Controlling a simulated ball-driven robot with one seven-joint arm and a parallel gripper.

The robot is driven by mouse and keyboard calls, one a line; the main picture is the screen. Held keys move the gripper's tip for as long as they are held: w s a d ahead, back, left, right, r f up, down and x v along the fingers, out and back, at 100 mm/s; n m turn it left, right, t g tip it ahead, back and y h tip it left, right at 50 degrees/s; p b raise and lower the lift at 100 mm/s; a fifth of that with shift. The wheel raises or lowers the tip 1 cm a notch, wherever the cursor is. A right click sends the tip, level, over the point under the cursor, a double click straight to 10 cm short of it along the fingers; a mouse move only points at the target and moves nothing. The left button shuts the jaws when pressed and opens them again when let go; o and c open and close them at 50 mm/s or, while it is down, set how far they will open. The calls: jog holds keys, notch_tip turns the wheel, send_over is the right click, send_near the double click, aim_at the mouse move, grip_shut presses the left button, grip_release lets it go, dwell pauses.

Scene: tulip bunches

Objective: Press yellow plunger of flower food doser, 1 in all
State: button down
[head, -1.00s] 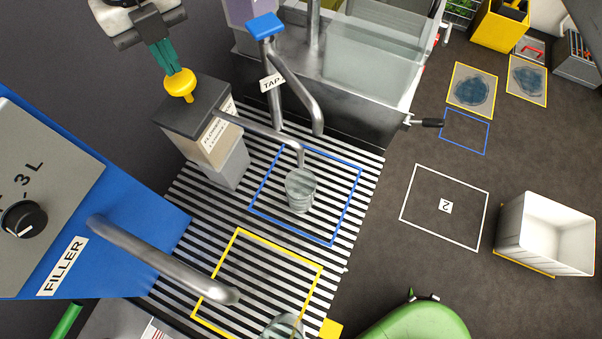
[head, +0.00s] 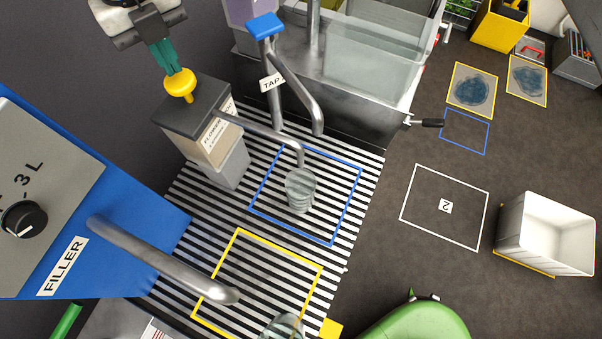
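The flower food doser (head: 212,140) is a grey box with a dark top and a long metal spout. Its yellow plunger (head: 180,86) stands on the top. My gripper (head: 172,68) is directly above the plunger, its green fingers close together and their tips at or touching the plunger's top; contact is hard to tell. I see nothing held between the fingers. A clear glass (head: 299,190) stands under the spout's end, inside the blue outline (head: 341,231) on the striped grate.
The blue filler (head: 120,215) with its metal pipe is at the left. The tap (head: 268,85) stands right of the doser. A yellow outline (head: 266,240) is on the grate (head: 330,255), another clear vessel (head: 284,326) at its lower edge. A white bin (head: 545,232) is at right.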

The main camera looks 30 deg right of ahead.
aim_at(178, 78)
jog(key=shift+f, duration=0.15)
jog(key=shift+f+b, duration=1.2)
jog(key=shift+f, duration=0.95)
notch_tip(178, 78, up, 8)
jog(key=p, duration=0.5)
jog(key=shift+f, duration=0.25)
